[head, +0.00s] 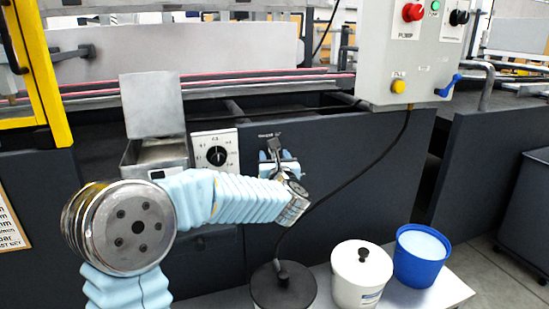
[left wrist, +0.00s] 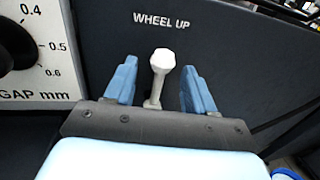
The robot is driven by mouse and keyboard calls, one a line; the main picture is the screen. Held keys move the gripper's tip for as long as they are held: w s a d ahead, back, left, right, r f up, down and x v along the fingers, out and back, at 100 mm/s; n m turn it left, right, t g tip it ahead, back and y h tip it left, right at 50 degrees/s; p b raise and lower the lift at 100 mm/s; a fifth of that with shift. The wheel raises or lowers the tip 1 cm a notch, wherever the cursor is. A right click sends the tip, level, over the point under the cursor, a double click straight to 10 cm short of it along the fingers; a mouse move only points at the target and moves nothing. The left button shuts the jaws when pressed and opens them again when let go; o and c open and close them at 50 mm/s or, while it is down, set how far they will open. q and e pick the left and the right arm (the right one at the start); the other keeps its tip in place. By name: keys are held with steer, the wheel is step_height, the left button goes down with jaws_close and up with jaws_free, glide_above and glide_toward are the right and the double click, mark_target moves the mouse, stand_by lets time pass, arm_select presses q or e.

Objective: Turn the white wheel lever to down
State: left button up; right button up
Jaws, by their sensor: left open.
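The white wheel lever (left wrist: 160,68) stands up from the dark machine panel, under the printed words WHEEL UP, in the left wrist view. Its knob is at the top, with a thin stem below. My left gripper (left wrist: 160,88) is open, with one blue finger on each side of the lever and a visible gap to both. In the head view my left gripper (head: 280,160) is at the panel, just right of the dial, and it mostly hides the lever there. My right gripper is in neither view.
A gap dial (head: 216,155) is left of the lever. A grey control box (head: 415,50) with a blue handle (head: 447,86) hangs at the upper right. A black-lidded pot (head: 283,290), a white pot (head: 358,285) and a blue bucket (head: 418,265) stand below. A black hose crosses the panel.

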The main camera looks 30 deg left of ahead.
arm_select(q)
steer(key=shift+c, duration=0.2)
jaws_close()
steer(key=shift+d, duration=0.1)
steer(key=w+d+f+m+g+p, duration=0.2)
steer(key=m+p, duration=0.1)
steer(key=m, duration=0.4)
steer(key=w+d+f+m+g+y+p, duration=0.1)
steer(key=w+d+f+m+p, duration=0.1)
steer(key=m, duration=0.6)
steer(key=shift+w+d+f+g+p, duration=0.15)
steer(key=shift+w+f+g+p, duration=0.4)
steer(key=shift+p, duration=0.55)
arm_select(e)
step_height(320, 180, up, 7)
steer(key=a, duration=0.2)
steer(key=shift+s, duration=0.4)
arm_select(q)
steer(key=shift+f, duration=0.2)
